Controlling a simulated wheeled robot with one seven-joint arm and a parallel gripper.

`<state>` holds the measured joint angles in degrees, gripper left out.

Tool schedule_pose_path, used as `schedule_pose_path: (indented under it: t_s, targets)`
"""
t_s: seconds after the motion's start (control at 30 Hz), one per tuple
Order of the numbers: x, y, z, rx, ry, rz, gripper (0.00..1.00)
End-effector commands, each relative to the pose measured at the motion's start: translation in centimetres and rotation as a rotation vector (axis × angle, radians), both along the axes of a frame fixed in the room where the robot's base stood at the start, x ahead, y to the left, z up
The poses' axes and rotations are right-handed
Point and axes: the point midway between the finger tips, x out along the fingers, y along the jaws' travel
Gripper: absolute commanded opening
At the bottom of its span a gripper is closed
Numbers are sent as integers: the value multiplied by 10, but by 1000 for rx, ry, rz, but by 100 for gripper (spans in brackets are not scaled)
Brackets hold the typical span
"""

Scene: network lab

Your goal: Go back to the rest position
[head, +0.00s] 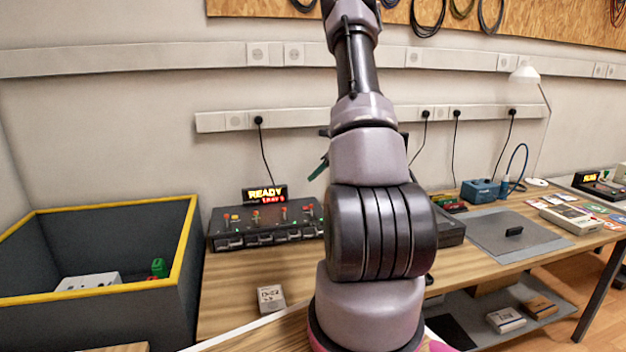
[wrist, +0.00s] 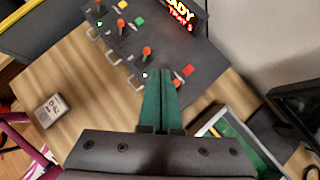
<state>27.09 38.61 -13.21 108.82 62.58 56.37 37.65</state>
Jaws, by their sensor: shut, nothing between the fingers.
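My gripper (wrist: 162,78) shows in the wrist view with its two green fingers pressed together and nothing between them. It points at the edge of a dark switch panel (wrist: 125,50) with red levers and colored buttons, apparently above the table. In the head view my arm rises through the middle of the picture. Only a bit of green finger shows left of the arm there, and the rest of the gripper is hidden behind it. The panel (head: 270,235) stands on the wooden table (head: 225,290), under a lit sign reading READY (head: 265,194).
A dark bin with a yellow rim (head: 185,240) stands at the left. A small labelled box (head: 271,298) lies near the table's front. At the right are a grey mat (head: 490,232), a blue device (head: 480,191) and a lamp (head: 525,75). Cables hang on the wall.

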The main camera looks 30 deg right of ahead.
Motion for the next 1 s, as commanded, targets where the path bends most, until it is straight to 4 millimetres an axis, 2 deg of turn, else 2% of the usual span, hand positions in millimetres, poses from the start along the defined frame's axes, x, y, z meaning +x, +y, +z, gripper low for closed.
schedule_pose_path:
  t_s: [0.33,0.47,0.57,0.67,0.8,1.0]
  targets:
    - [0,1,0,-1,-1,1,0]
    - [0,14,18,-27,-20,53,0]
    - [-4,41,52,-85,-58,162,0]
    - [-16,80,97,-175,-114,322,0]
    - [-45,134,154,-319,-197,562,0]
    - [-104,201,217,-546,-318,896,0]
